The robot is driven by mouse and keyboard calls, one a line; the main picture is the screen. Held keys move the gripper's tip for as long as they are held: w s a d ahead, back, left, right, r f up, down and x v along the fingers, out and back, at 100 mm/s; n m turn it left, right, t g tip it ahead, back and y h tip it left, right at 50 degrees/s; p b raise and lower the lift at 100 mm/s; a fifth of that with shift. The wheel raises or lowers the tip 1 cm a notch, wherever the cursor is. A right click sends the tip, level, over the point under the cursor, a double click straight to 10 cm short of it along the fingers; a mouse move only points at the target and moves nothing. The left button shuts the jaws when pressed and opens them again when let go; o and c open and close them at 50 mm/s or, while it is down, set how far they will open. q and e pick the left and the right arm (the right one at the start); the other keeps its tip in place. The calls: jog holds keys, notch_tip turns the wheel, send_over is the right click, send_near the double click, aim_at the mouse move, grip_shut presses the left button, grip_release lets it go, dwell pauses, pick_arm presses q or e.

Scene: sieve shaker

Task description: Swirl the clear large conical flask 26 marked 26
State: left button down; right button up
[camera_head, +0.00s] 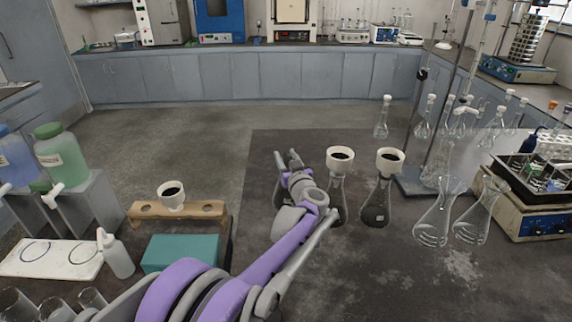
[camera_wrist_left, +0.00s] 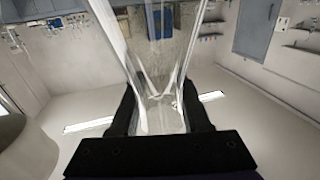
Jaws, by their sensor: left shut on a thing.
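My left gripper (camera_head: 289,160) reaches out over the dark bench, left of two flasks that carry white funnels. It is shut on a clear glass conical flask (camera_wrist_left: 160,50), whose walls show between the two dark fingers in the left wrist view. In the head view my gripper and forearm hide most of this flask; part of its side (camera_head: 279,195) shows left of the arm. No number can be read on it, and I cannot tell whether its base touches the bench. My right gripper is out of view.
Close right of the held flask stand a funnel-topped flask (camera_head: 338,204) and another funnel-topped flask (camera_head: 376,206). Two clear conical flasks (camera_head: 433,225) (camera_head: 473,222) stand farther right, near a retort stand (camera_head: 417,183). A wooden funnel rack (camera_head: 211,209) and teal box (camera_head: 180,252) lie left.

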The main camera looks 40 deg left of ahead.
pick_arm(q)
jog(key=shift+r, duration=1.65)
notch_tip(320, 180, up, 6)
jog(key=p, duration=0.3)
jog(key=shift+f, duration=0.25)
